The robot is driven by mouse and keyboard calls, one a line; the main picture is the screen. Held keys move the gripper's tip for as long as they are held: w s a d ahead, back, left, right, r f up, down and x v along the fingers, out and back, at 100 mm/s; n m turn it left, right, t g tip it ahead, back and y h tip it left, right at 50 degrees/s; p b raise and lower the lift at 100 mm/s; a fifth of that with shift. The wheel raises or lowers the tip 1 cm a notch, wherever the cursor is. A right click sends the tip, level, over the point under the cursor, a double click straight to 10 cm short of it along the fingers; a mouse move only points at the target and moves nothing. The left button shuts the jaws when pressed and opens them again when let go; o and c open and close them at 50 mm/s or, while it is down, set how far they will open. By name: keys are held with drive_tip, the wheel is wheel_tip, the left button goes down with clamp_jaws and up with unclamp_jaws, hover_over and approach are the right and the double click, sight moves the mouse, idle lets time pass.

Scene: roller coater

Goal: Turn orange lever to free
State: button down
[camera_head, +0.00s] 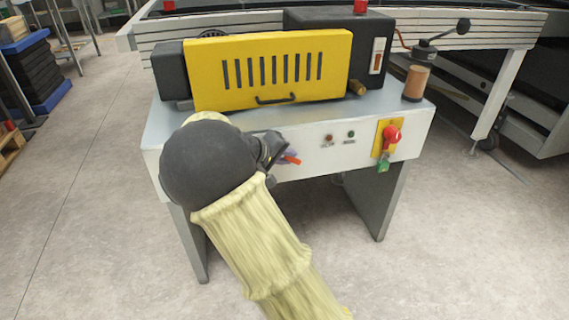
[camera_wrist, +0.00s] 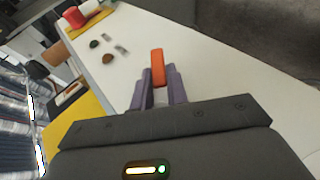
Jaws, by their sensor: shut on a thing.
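The orange lever (camera_wrist: 157,67) sticks out between the two purple fingers of my gripper (camera_wrist: 160,88) in the wrist view. The fingers are closed on it from both sides. In the head view the lever (camera_head: 291,160) shows as a small orange tip on the front panel of the machine, just right of my gripper (camera_head: 279,157). My dark wrist and yellow-sleeved arm cover the left part of the front panel. The lever's base and any markings around it are hidden.
The machine's yellow slotted cover (camera_head: 270,102) has a black handle. A red knob (camera_head: 391,134) on a yellow plate and two small buttons (camera_head: 340,136) sit right of the lever. A crank (camera_head: 440,38) stands at upper right. The floor in front is clear.

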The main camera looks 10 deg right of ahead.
drive_tip(key=shift+w+d+r+n+h+b, duration=0.1)
drive_tip(key=shift+n+h+b, duration=0.2)
drive_tip(key=shift+h, duration=0.7)
drive_tip(key=shift+r+n+t+h, duration=0.3)
drive_tip(key=shift+t+h, duration=0.1)
drive_tip(key=shift+h, duration=0.4)
drive_tip(key=shift+d+r+n+t+h, duration=0.15)
drive_tip(key=shift+r+n+t+h, duration=0.15)
drive_tip(key=shift+h, duration=0.5)
drive_tip(key=shift+d+r+n+t+h, duration=0.1)
drive_tip(key=shift+r+n+t+h, duration=0.15)
drive_tip(key=shift+h, duration=0.55)
drive_tip(key=c, duration=1.4)
unclamp_jaws()
drive_tip(key=shift+a, duration=0.15)
